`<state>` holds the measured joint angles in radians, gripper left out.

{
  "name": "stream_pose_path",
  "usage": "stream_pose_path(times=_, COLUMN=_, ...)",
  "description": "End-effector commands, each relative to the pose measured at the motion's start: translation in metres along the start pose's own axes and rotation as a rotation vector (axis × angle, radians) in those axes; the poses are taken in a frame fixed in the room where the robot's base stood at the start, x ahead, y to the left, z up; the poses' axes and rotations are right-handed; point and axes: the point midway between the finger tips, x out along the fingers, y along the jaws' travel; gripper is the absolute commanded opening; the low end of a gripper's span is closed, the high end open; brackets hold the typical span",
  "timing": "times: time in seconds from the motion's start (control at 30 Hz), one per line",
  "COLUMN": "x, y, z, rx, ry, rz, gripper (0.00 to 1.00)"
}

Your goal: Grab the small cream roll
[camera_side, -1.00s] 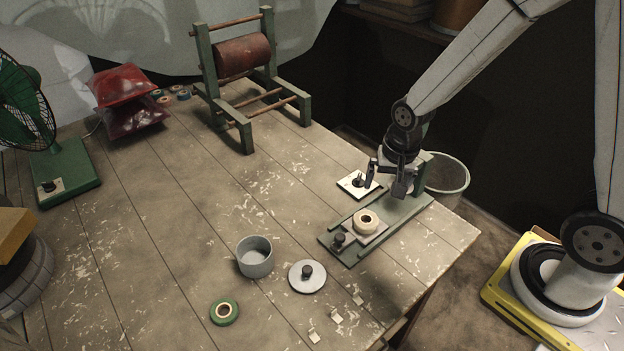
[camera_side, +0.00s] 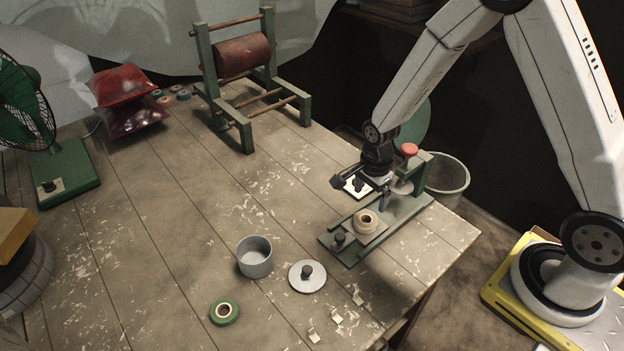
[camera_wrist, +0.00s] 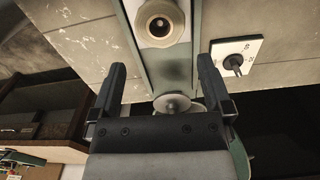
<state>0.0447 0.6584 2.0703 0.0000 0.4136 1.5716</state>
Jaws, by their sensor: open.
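The small cream roll (camera_side: 366,221) sits on a pale square plate on the green winding base (camera_side: 343,255). It also shows at the top of the wrist view (camera_wrist: 159,20), with its dark centre hole facing the camera. My gripper (camera_side: 364,190) is open and empty, above and behind the roll in the side view, close to the white switch plate. In the wrist view the two dark fingers (camera_wrist: 160,78) are wide apart, and the roll lies beyond their tips, between their lines. Nothing is between the fingers at their tips except the green base below.
The white switch plate (camera_wrist: 237,56) lies beside the base. A red knob (camera_side: 409,149) and a green wheel stand at its far end. The table's left middle is clear.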

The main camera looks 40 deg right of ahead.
Motion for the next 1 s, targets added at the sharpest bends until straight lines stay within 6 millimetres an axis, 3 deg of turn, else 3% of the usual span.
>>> stream_pose_path(times=0.33, x=0.022, y=0.0, z=0.0, rx=-0.002, ry=0.0, rz=0.0, gripper=1.0)
stream_pose_path(times=0.77, x=0.03, y=0.0, z=0.001, rx=-0.003, ry=0.0, rz=0.0, gripper=1.0)
stream_pose_path(times=1.0, x=0.051, y=0.001, z=0.002, rx=-0.003, ry=0.0, rz=0.002, gripper=1.0)
